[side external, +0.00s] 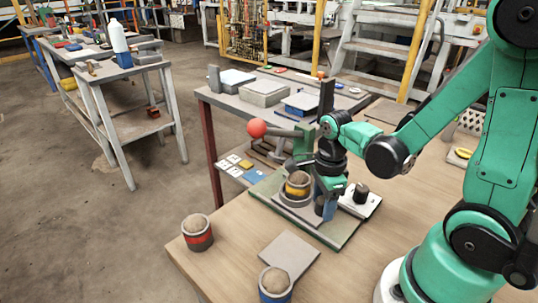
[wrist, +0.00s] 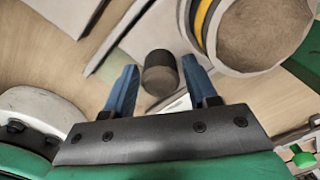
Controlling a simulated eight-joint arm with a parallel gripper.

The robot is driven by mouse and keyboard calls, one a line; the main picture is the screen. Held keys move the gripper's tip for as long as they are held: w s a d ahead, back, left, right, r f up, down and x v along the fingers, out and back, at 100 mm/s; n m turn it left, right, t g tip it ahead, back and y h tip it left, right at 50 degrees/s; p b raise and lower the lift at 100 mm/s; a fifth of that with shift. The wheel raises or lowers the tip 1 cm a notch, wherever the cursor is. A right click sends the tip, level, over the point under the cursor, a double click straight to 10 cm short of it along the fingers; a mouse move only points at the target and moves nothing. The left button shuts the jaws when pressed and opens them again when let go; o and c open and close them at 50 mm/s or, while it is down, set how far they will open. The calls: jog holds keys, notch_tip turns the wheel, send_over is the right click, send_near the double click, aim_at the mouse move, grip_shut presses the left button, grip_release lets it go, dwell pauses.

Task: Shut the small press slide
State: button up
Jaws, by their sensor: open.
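The small press has a green base (side external: 265,189), a dark upright and a lever ending in a red ball (side external: 257,128). A white slide plate (side external: 372,206) with a black knob (side external: 361,194) juts out at the right side of the base. My gripper (side external: 326,210) is open, pointing down between the yellow-banded cup and the knob in the side view. In the wrist view, the knob (wrist: 160,75) appears between the two blue fingers of my gripper (wrist: 160,82), with a gap on each side. Whether the fingertips are level with it I cannot tell. Part of the slide is hidden.
The yellow-banded cup (side external: 298,187) with a brown rounded fill stands in the press seat. A red-banded cup (side external: 197,234), a blue-banded cup (side external: 275,284) and a grey square plate (side external: 289,254) are in front. Wooden tabletop is clear right of the press.

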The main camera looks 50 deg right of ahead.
jog(key=shift+c, duration=0.3)
grip_shut()
jog(key=shift+w, duration=0.1)
dwell(1.0)
